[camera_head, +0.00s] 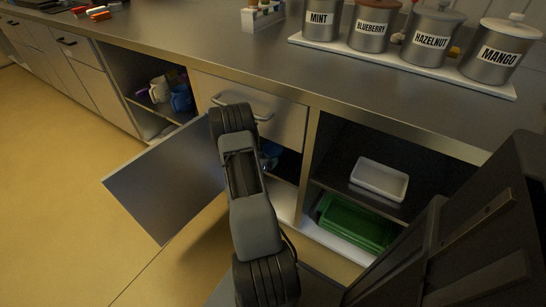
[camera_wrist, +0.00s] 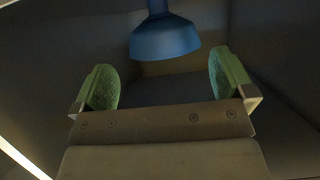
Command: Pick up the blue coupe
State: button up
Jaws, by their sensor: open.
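A blue coupe (camera_wrist: 165,38) shows at the top of the wrist view, with a narrow part above and a wide flared part below. It appears just beyond my gripper (camera_wrist: 165,85), roughly midway between the two green-padded fingers. The fingers are wide apart with nothing held between them. The coupe's upper end is cut off by the picture edge. In the head view a bit of blue (camera_head: 269,154) shows in the open cabinet beside my arm. My arm reaches down there and its gripper is hidden.
An open cabinet door (camera_head: 168,190) stands out left of my arm, and a closed drawer (camera_head: 252,112) sits above the opening. The right compartment holds a white tray (camera_head: 379,180) and a green bin (camera_head: 355,222). Labelled gelato canisters (camera_head: 430,38) stand on the counter (camera_head: 200,45).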

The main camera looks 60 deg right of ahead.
aim_at(271, 152)
jog(key=shift+b+x, duration=1)
jog(key=shift+x, duration=2.2)
jog(key=shift+w+r, duration=0.1)
jog(key=shift+w, duration=0.05)
jog(key=shift+c, duration=0.5)
jog(key=c, duration=0.5)
jog(key=shift+r, duration=0.15)
jog(key=shift+c, duration=0.2)
